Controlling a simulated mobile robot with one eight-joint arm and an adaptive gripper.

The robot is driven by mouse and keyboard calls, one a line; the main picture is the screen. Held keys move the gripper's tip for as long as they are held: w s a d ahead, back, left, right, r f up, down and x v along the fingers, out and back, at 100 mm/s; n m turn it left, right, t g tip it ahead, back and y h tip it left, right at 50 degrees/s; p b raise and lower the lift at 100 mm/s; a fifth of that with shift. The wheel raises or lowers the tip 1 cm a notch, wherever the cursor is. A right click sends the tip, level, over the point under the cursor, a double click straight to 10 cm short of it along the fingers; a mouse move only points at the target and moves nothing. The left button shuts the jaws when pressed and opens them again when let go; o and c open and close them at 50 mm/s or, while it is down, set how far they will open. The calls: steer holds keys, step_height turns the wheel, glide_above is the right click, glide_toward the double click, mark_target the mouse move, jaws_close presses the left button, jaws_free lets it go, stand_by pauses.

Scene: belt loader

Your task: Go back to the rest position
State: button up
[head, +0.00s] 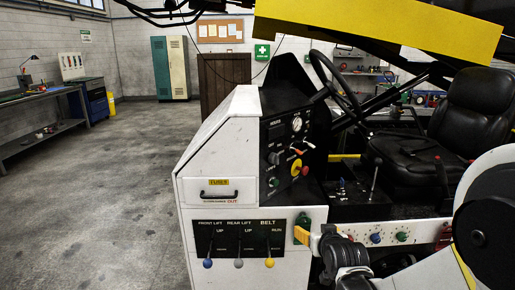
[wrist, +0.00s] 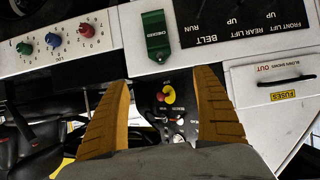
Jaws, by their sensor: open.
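My gripper (head: 309,237) is in front of the lower right of the white belt loader's control panel, close to a green cover (head: 301,226). In the wrist view its two orange fingers (wrist: 163,80) are spread apart with nothing held between them. The green cover (wrist: 156,36), marked CHECKED, lies beyond the fingertips in that view. A red and yellow knob (wrist: 168,95) shows through the gap, further off. Whether a finger touches the panel cannot be told.
The panel carries blue, grey and yellow levers (head: 239,263) and a fuse drawer (head: 214,194). A steering wheel (head: 335,85) and black seat (head: 432,135) are behind. A yellow beam (head: 380,25) hangs above. The floor (head: 110,190) at left is clear.

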steer(key=s+r+g, duration=0.2)
steer(key=s, duration=1.2)
steer(key=s+r+g, duration=0.3)
steer(key=s, duration=1.1)
steer(key=shift+s, duration=0.25)
